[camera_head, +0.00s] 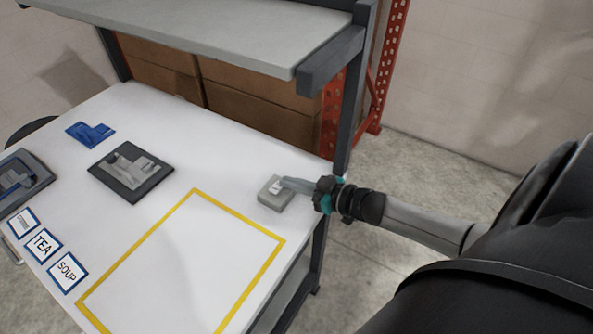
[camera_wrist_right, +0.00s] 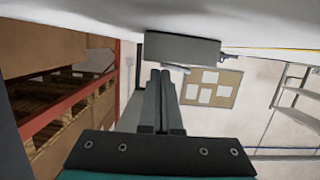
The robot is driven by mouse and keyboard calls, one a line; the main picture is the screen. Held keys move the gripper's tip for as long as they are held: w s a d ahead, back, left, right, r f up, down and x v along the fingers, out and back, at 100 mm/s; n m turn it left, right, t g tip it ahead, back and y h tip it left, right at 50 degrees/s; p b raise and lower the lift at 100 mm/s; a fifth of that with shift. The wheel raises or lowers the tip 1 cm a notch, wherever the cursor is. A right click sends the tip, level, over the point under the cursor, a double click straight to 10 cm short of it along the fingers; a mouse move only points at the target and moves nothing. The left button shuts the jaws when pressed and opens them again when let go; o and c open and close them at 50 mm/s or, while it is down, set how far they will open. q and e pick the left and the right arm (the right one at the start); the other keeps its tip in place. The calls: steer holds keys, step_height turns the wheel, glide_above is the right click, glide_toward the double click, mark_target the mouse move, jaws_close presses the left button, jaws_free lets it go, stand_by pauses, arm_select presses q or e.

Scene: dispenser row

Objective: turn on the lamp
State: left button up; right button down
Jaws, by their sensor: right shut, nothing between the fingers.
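A small grey box (camera_head: 272,198) with a pale switch-like piece on top stands near the right edge of the white table (camera_head: 225,137). My right gripper (camera_head: 285,183) reaches in from the right with its fingers over the box's top. In the right wrist view the shut, empty fingers (camera_wrist_right: 160,72) point at the grey box (camera_wrist_right: 190,47), which appears upside down there. The fingertips are at the pale piece; I cannot tell whether they press on it. No lamp can be made out in either view. My left gripper is not in view.
A yellow outlined area (camera_head: 158,240) lies empty on the table. A dark tray (camera_head: 108,182) with grey items, a blue object (camera_head: 90,134) and several label cards, TEA (camera_head: 42,244) among them, are to the left. A grey shelf (camera_head: 190,30) overhangs the back; its post (camera_head: 350,120) stands behind my gripper.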

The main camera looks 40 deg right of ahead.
steer(key=shift+r+p, duration=0.45)
steer(key=shift+r, duration=0.05)
steer(key=r+p, duration=0.3)
steer(key=shift+w+d+r+p, duration=0.15)
steer(key=shift+d+r+p, duration=0.15)
steer(key=shift+r+p, duration=0.1)
steer(key=f+v, duration=0.1)
steer(key=v, duration=0.8)
steer(key=shift+s+d+r, duration=0.15)
steer(key=shift+s+d, duration=0.25)
